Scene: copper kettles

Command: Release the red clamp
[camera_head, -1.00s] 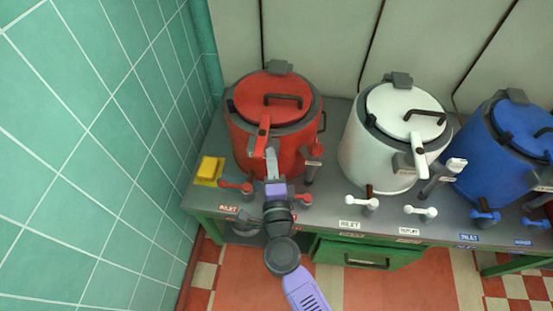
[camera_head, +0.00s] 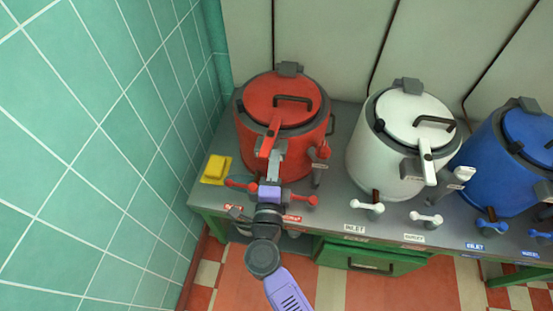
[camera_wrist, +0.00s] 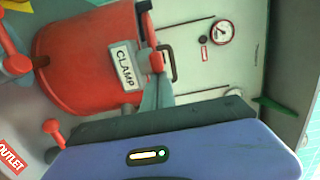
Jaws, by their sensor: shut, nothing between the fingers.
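The red kettle (camera_head: 283,150) stands at the left of the bench with its round lid (camera_head: 282,90) down. Its red clamp (camera_head: 269,137) is a lever running from the lid down over the front rim. In the wrist view the red clamp (camera_wrist: 155,60) lies beside a white CLAMP label (camera_wrist: 124,66). My gripper (camera_head: 274,157) is in front of the kettle, its fingers together and empty at the clamp's lower end. In the wrist view the gripper's fingertips (camera_wrist: 157,82) are close to the clamp's end; I cannot tell whether they touch.
Red valve handles (camera_head: 241,185) line the bench's front edge. A white kettle (camera_head: 400,145) and a blue kettle (camera_head: 508,165) stand to the right. A green tiled wall (camera_head: 110,130) bounds the left. A green drawer (camera_head: 370,258) stands out below.

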